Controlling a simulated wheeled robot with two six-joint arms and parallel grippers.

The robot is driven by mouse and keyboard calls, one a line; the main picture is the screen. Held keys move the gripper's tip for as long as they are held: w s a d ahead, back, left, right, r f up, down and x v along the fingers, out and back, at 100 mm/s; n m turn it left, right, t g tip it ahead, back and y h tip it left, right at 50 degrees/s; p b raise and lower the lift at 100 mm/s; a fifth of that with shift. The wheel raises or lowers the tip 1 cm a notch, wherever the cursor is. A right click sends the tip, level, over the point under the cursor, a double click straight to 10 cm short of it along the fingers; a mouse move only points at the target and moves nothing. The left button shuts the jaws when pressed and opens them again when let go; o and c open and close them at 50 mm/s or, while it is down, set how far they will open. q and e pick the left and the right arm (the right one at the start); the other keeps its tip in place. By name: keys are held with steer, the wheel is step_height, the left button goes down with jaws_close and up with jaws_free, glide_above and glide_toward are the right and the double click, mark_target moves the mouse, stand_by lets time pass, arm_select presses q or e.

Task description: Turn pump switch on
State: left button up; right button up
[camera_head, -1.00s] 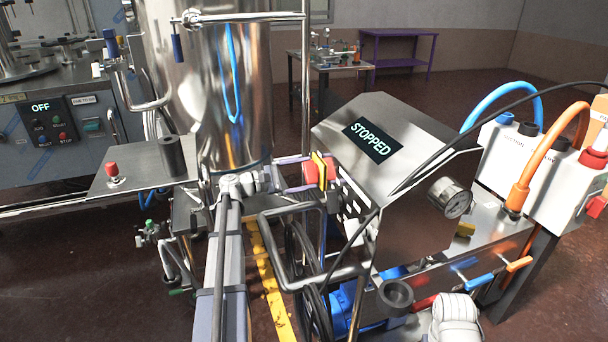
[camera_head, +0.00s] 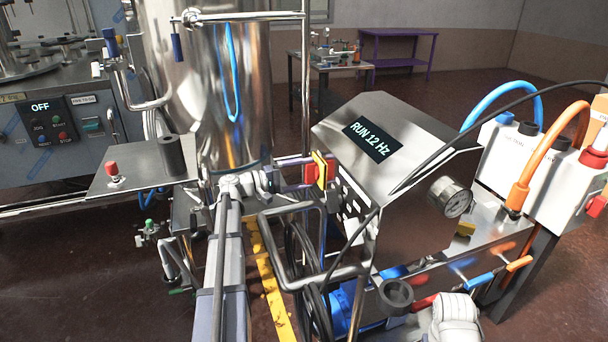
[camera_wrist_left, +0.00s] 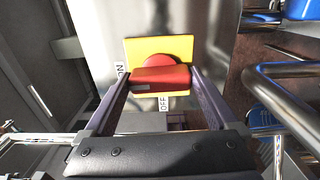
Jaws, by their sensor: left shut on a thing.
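The pump switch is a red rotary knob (camera_wrist_left: 160,78) on a yellow square plate (camera_wrist_left: 133,50), mounted on the side of the steel pump cabinet (camera_head: 420,245). The wrist view shows an ON label (camera_wrist_left: 121,70) at the left and an OFF label (camera_wrist_left: 164,103) below. The knob's handle lies crosswise, one end towards ON. My left gripper (camera_wrist_left: 160,76) is shut on the knob, a finger at each end of the handle. In the head view the red knob (camera_head: 311,173) shows beside the plate. The cabinet's display (camera_head: 372,139) reads "RUN 12 Hz". My right gripper is not in view.
A steel tank (camera_head: 205,80) stands behind my left arm. A bent tube frame (camera_head: 290,225) and black hoses are close below the switch. A pressure gauge (camera_head: 450,197) and orange and blue hoses are at the right. A grey control panel (camera_head: 65,130) is at the left.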

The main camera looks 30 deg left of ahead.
arm_select(q)
steer(key=shift+m, duration=0.3)
stand_by(0.4)
steer(key=o, duration=1)
steer(key=shift+s, duration=0.1)
steer(key=v, duration=0.7)
steer(key=shift+s+a, duration=0.2)
steer(key=shift+a, duration=0.05)
steer(key=shift+s+f, duration=0.1)
